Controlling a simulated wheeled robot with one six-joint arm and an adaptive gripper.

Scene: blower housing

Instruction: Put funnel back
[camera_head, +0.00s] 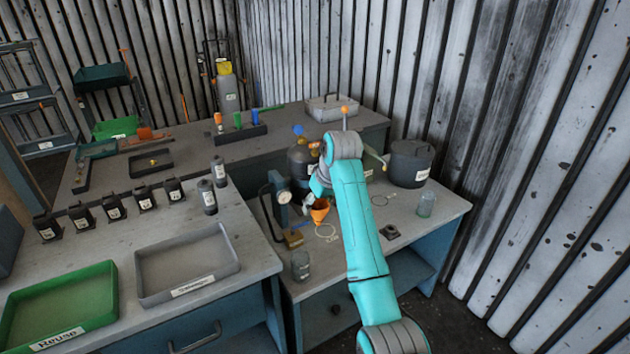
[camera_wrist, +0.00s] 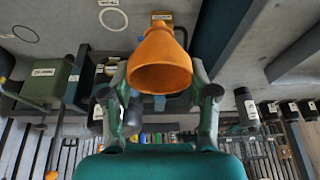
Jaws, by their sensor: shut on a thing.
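The orange funnel (camera_head: 320,212) is at my gripper (camera_head: 317,191), over the right-hand bench, beside a gauge on a dark stand. In the wrist view the funnel (camera_wrist: 160,62) fills the space between the two fingers of my gripper (camera_wrist: 158,76), and the gripper is shut on it. Its wide mouth faces the camera and its narrow spout points away. In the head view my arm hides part of the gripper. I cannot tell whether the funnel touches anything below.
A gauge (camera_head: 283,196) on its stand and a small yellowish block (camera_head: 294,239) are close by. Ring marks (camera_head: 326,232) lie on the bench. A glass jar (camera_head: 300,264), a clear beaker (camera_head: 426,204) and a dark lidded pot (camera_head: 410,163) stand around.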

